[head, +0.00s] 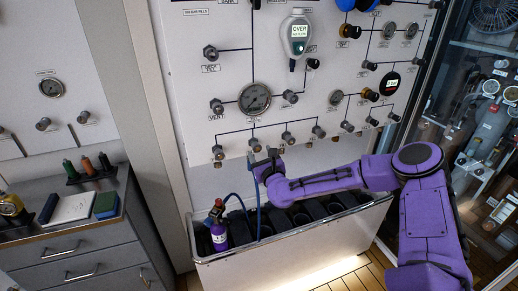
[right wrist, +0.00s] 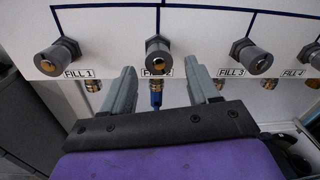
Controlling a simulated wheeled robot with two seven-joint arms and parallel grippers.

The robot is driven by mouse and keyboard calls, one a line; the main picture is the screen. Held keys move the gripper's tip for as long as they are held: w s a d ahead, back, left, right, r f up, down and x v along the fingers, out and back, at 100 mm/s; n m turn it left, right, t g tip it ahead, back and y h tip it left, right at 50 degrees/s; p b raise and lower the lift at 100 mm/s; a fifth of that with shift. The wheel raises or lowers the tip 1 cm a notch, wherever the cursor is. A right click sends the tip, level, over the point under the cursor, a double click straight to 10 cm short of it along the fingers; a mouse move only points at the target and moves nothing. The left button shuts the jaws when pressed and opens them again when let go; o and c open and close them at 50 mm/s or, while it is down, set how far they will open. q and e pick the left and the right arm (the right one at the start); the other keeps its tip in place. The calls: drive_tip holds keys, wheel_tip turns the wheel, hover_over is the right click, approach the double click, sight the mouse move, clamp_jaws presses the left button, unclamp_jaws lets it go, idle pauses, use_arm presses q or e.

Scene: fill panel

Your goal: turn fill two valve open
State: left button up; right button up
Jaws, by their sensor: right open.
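The fill two valve (right wrist: 158,56) is a grey round knob with a brass-coloured centre, on the white panel above its label. It shows small in the head view (head: 255,145), in the lower row of knobs. My right gripper (right wrist: 160,68) is open and empty, with one grey finger on each side of the knob's lower part. Whether the fingers touch the knob or panel I cannot tell. In the head view the right gripper (head: 266,158) is just below the knob. A blue hose (right wrist: 156,98) hangs from the fitting under fill two. My left gripper is not in view.
The fill one knob (right wrist: 58,57) and fill three knob (right wrist: 250,57) flank the valve. A purple cylinder (head: 219,235) stands in the long trough (head: 300,245) below the panel. A gauge (head: 254,99) is above. Grey drawers (head: 75,255) stand at left.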

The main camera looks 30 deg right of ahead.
drive_tip(key=shift+x, duration=1.15)
drive_tip(key=c, duration=1)
drive_tip(key=shift+f+n+b, duration=0.3)
drive_tip(key=shift+n+b, duration=0.2)
drive_tip(key=shift+b, duration=0.75)
drive_tip(key=shift+c, duration=0.2)
drive_tip(key=shift+r+n, duration=0.1)
drive_tip(key=shift+n, duration=0.2)
drive_tip(key=shift+r, duration=0.2)
drive_tip(key=o, duration=1)
drive_tip(key=shift+o, duration=0.2)
